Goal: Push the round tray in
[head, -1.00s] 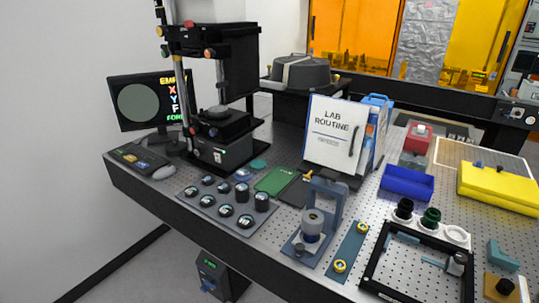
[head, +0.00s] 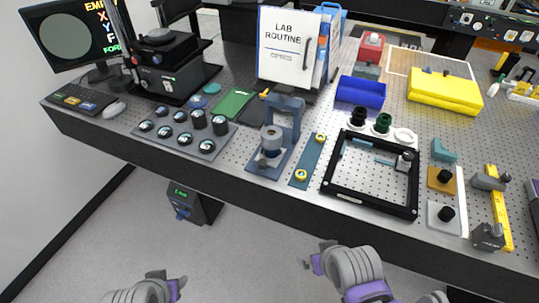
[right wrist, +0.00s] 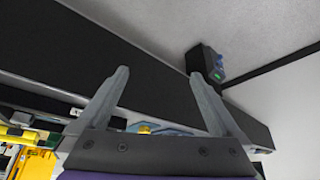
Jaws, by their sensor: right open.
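The black interferometer (head: 172,80) stands at the back left of the table. My right gripper (head: 315,253) is below the table's front edge, far from the disc. In the right wrist view its two fingers (right wrist: 162,88) are spread with nothing between them. My left gripper (head: 170,278) is low at the bottom left of the head view, partly cut off and apart from the table.
A grey stand (head: 284,130) and a black frame (head: 333,172) occupy the middle.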

